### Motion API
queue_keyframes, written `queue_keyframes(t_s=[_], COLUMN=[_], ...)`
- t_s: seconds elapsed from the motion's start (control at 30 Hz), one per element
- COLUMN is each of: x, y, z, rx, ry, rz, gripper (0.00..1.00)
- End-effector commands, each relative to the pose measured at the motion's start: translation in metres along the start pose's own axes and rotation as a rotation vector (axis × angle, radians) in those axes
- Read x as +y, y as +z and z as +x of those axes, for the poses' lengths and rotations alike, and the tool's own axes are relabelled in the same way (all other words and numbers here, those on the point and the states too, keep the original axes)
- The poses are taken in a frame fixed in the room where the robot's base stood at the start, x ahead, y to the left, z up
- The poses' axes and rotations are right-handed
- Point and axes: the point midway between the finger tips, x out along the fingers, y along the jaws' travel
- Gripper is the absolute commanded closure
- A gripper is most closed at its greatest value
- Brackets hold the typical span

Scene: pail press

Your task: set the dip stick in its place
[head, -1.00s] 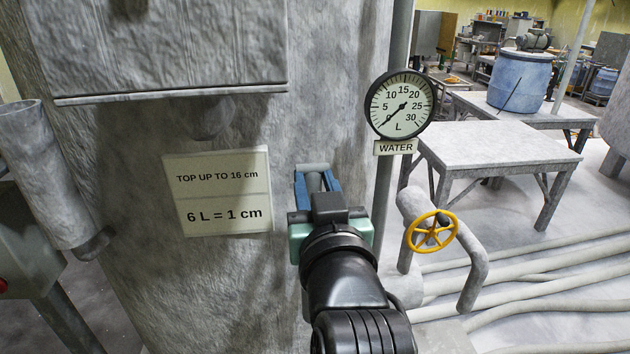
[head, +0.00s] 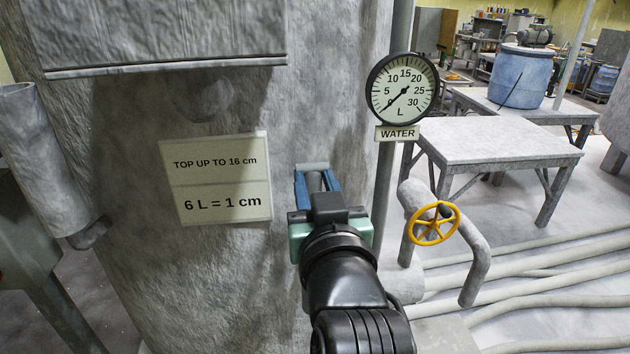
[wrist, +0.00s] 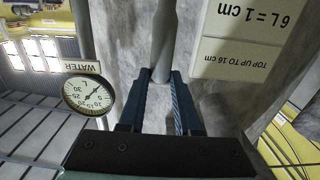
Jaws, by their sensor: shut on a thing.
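My gripper (head: 316,180) is in front of the big grey tank, right of the sign. Its blue fingers are shut on a grey rod, which I take to be the dip stick. In the wrist view the fingers (wrist: 160,85) close around the end of this rod (wrist: 163,40), which runs away from them to the top edge. In the head view only a short grey bit shows between the fingers; the rest is hidden behind the gripper. An open-topped grey tube (head: 38,155) leans at the far left; I cannot tell whether it is the stick's place.
A sign (head: 215,180) on the tank (head: 130,240) reads "TOP UP TO 16 cm, 6 L = 1 cm". A water gauge (head: 402,88) reads near zero, above a yellow valve wheel (head: 433,223). A ledge (head: 170,68) juts out above. A bare table (head: 497,148) and floor pipes (head: 540,282) lie right.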

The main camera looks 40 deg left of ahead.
Motion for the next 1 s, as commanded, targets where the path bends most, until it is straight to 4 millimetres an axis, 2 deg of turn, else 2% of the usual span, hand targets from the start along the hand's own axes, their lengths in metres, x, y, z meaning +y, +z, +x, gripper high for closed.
queue_keyframes(t_s=[0.07,0.1,0.27,0.3,0.67,0.83,1.0], x=[0.000,0.000,0.000,0.000,0.000,0.001,0.002], y=[0.001,0.001,0.001,0.001,0.001,0.003,0.004], z=[0.000,0.000,0.000,0.000,-0.005,-0.029,-0.070], rx=[-0.002,-0.002,-0.002,-0.002,-0.001,0.001,0.002], ry=[0.000,0.000,0.000,0.000,0.001,0.002,0.006], rz=[0.000,0.001,0.001,0.001,0.001,0.000,0.000], gripper=[1.00,0.64,0.35,0.33,0.33,0.33,0.33])
